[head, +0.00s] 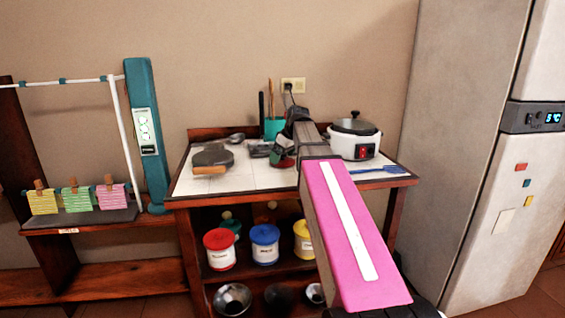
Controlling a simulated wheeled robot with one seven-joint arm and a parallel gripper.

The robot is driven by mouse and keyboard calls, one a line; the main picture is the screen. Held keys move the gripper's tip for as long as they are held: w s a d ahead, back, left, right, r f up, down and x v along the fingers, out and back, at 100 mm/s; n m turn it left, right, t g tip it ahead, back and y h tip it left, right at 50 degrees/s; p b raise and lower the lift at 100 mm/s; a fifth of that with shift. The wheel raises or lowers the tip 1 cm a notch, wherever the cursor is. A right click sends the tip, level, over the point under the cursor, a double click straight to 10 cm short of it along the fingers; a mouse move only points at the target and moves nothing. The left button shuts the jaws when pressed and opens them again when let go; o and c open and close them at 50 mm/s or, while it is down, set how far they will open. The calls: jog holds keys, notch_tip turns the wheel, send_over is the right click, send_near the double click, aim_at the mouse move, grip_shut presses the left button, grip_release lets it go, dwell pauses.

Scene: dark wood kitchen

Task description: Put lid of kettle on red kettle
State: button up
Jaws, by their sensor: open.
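My arm reaches over the tiled counter (240,178), and my gripper (282,150) is at its far end near the back of the counter. The gripper is small in the picture and appears open. A small red object (284,163), perhaps the red kettle, shows just below the gripper. The arm hides part of it, and I cannot tell whether the gripper touches it. I cannot make out a separate kettle lid for certain. A dark, flat piece (259,150) lies just left of the gripper; its kind is unclear.
A white cooker (345,143) with a dark lid stands right of my arm. A grey pan-like object (212,157) is at the left. A teal utensil holder (274,128) stands behind. A blue spatula (392,169) lies at the right. The front-left counter is clear.

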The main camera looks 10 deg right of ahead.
jog(key=shift+s, duration=0.1)
jog(key=c, duration=1.6)
jog(key=shift+f, duration=0.1)
jog(key=shift+c, duration=0.5)
notch_tip(320, 180, up, 4)
jog(key=shift+r, duration=0.1)
jog(key=a+r, duration=0.7)
jog(key=a, duration=0.4)
jog(key=s+d+f+m+h, duration=0.1)
jog(key=s+d+m, duration=0.1)
jog(key=d+m, duration=0.1)
jog(key=s+d+f+m+h, duration=0.2)
jog(key=d+m, duration=0.2)
jog(key=m, duration=0.1)
jog(key=s+d+f+m+t+h, duration=0.1)
jog(key=s+d+f+m, duration=0.1)
jog(key=d+m, duration=0.2)
jog(key=shift+s+h, duration=0.3)
jog(key=shift+s, duration=0.1)
